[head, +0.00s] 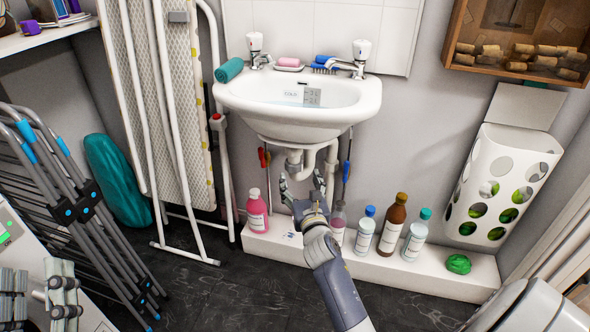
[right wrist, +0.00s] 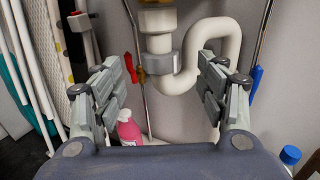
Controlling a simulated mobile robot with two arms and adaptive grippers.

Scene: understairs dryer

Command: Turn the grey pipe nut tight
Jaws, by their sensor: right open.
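The grey pipe nut (right wrist: 163,66) is a ring around the white drain pipe, below a yellowish collar (right wrist: 158,20) and beside the white U-bend (right wrist: 205,55). My right gripper (head: 304,184) is under the sink; in the right wrist view its fingers (right wrist: 161,95) are spread wide and empty. The nut shows between the fingers, toward their far ends, and no contact is visible. In the head view the nut is small and partly hidden by the gripper. My left gripper (head: 38,294) is at the lower left, its fingers apart and empty, far from the pipe.
The white sink (head: 298,105) hangs above the pipe. A pink bottle (head: 257,212) and several others stand on the white ledge (head: 450,262).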

